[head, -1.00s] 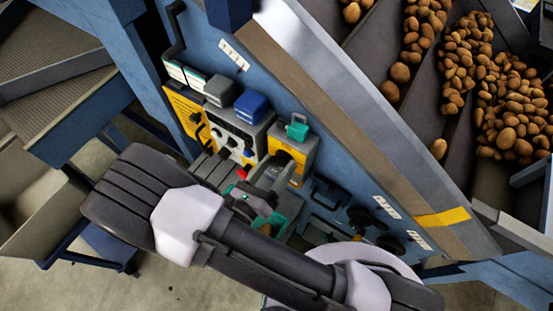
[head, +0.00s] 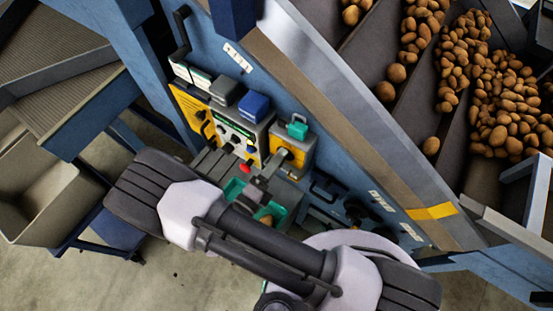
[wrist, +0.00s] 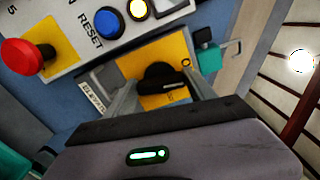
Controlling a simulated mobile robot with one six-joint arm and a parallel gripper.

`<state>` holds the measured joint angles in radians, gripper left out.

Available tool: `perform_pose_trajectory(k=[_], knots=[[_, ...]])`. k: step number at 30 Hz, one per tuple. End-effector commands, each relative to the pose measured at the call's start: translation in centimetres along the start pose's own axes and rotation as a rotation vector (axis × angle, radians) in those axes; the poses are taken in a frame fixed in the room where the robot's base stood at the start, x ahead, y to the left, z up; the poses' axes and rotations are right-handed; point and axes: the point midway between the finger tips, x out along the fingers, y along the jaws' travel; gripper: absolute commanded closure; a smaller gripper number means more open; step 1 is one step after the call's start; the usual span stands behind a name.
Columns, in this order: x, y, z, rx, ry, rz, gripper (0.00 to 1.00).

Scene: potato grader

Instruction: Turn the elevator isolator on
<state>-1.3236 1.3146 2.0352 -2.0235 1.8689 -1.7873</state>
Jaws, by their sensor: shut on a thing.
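The elevator isolator is a grey box with a yellow plate (wrist: 137,66) and a black rotary handle (wrist: 158,78); a label beside it reads "ELEVATO", partly hidden. A pale mark on the handle points right in the wrist view, and an "O" shows at the plate's upper right. My gripper (wrist: 163,88) is shut on the handle, one finger on each side. In the head view the isolator's yellow face (head: 291,152) is partly hidden by my gripper (head: 270,172). A teal padlock-like piece (wrist: 209,59) hangs beside the plate.
A green tray (head: 235,189) lies below. Potatoes (head: 500,90) lie on the grader at right.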

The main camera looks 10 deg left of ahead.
Motion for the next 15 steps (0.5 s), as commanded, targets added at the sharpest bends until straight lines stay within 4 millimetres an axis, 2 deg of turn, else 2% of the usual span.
perform_pose_trajectory(k=[6, 15], knots=[[0.00, 0.04, -0.01, -0.110, 0.000, 0.000, 0.77], [-0.01, 0.10, 0.01, -0.180, 0.000, 0.001, 0.77]])
